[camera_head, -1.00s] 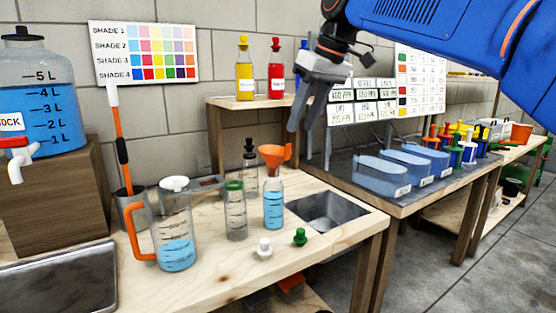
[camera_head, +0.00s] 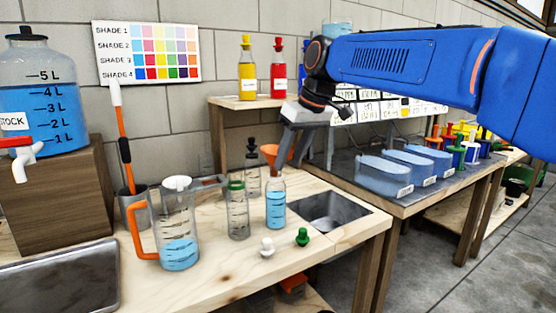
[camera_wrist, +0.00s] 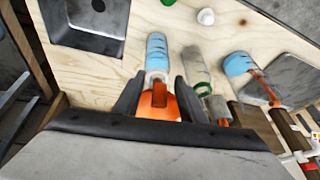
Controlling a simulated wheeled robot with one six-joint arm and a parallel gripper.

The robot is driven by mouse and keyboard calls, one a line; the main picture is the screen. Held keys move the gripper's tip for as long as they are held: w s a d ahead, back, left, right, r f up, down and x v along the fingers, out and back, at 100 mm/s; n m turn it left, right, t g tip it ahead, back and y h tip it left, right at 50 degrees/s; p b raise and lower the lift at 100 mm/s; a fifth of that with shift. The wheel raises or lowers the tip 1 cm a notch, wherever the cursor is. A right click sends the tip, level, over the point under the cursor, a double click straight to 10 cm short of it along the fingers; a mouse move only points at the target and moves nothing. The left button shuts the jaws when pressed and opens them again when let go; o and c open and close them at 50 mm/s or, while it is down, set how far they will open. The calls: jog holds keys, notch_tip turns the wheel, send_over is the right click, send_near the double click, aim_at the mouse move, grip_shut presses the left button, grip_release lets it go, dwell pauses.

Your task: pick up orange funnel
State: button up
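The orange funnel (camera_head: 269,152) sits at the mouth of a clear bottle (camera_head: 275,205) holding blue liquid, partly hidden behind my gripper. My gripper (camera_head: 287,155) is lowered at the funnel. In the wrist view, the funnel (camera_wrist: 158,104) lies between the two fingertips of my gripper (camera_wrist: 160,92), one finger on each side. The fingers look apart, and I cannot tell whether they touch it. The bottle (camera_wrist: 156,50) lies just beyond the funnel in that view.
A green-banded bottle (camera_head: 238,213), a dark-capped bottle (camera_head: 253,178) and a pitcher with orange handle (camera_head: 178,230) stand close by on the wooden bench (camera_head: 215,275). A sink (camera_head: 328,215) is at right. White (camera_head: 267,247) and green (camera_head: 302,237) stoppers lie in front.

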jog(key=shift+c, duration=0.4)
grip_shut()
